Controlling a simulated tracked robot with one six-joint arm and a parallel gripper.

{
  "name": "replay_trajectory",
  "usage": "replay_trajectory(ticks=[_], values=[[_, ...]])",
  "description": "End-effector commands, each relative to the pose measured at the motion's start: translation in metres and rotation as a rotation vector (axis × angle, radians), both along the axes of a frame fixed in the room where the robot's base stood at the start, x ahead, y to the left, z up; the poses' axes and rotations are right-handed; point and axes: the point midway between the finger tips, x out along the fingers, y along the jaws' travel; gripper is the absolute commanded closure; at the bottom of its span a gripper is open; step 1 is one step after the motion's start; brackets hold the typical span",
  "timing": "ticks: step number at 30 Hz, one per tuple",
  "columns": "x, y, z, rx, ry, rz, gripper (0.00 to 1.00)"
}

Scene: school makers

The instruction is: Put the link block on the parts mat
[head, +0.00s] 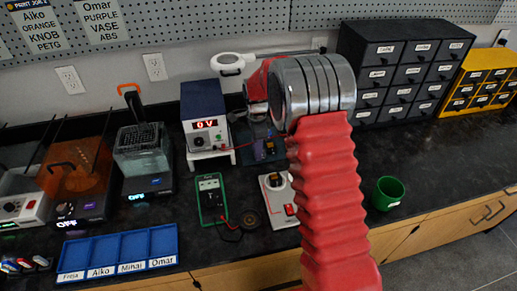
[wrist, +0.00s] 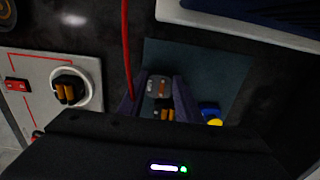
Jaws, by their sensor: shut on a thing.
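My gripper (wrist: 161,80) reaches over the dark teal parts mat (wrist: 215,65) in the wrist view, its two purple fingers shut on a small block. I take this as the link block (wrist: 164,113); it is dark with orange bars. A grey piece with an orange mark shows between the fingertips; I cannot tell if it belongs to the block. Whether the block touches the mat is unclear. In the head view the mat (head: 251,132) lies right of the power supply, partly hidden by my red arm.
A blue and yellow part (wrist: 210,113) lies right of the fingers. A white fixture (head: 283,217) holds a similar orange-barred block (wrist: 67,91). A red cable (wrist: 127,45) runs close by the left finger. The power supply (head: 204,115), green meter (head: 211,198) and green cup (head: 388,193) stand around.

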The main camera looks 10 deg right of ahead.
Motion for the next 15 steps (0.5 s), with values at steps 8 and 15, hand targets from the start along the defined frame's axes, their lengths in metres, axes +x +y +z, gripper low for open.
replay_trajectory(ticks=[8,15], values=[[-0.0001,0.0001,-0.0008,0.0,0.0,0.0,0.52],[-0.0001,0.0001,-0.0006,0.0,0.0,0.0,0.5]])
